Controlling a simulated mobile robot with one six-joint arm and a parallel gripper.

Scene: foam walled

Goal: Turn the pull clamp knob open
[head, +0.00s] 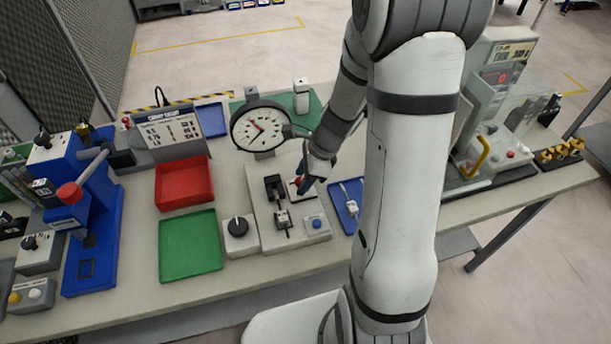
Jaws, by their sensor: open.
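A pull-test fixture (262,232) stands in the middle of the bench, a pale plate with dark clamp blocks (278,190). A black round knob (238,226) sits on a small light box at the plate's left side; I cannot tell from its look alone whether it is the clamp knob. My gripper (303,187) points down over the back right of the plate, beside the clamp blocks. It is open, and small in this view. A bit of red shows at its fingers, and I cannot tell whether they touch anything. My wrist hides part of the plate there.
A round dial gauge (261,127) stands behind the fixture. Left are a red tray (184,183), a green tray (190,246) and a blue press (92,225). A blue tray (346,207) lies right of the fixture. A blue button (317,224) is at the plate's front right.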

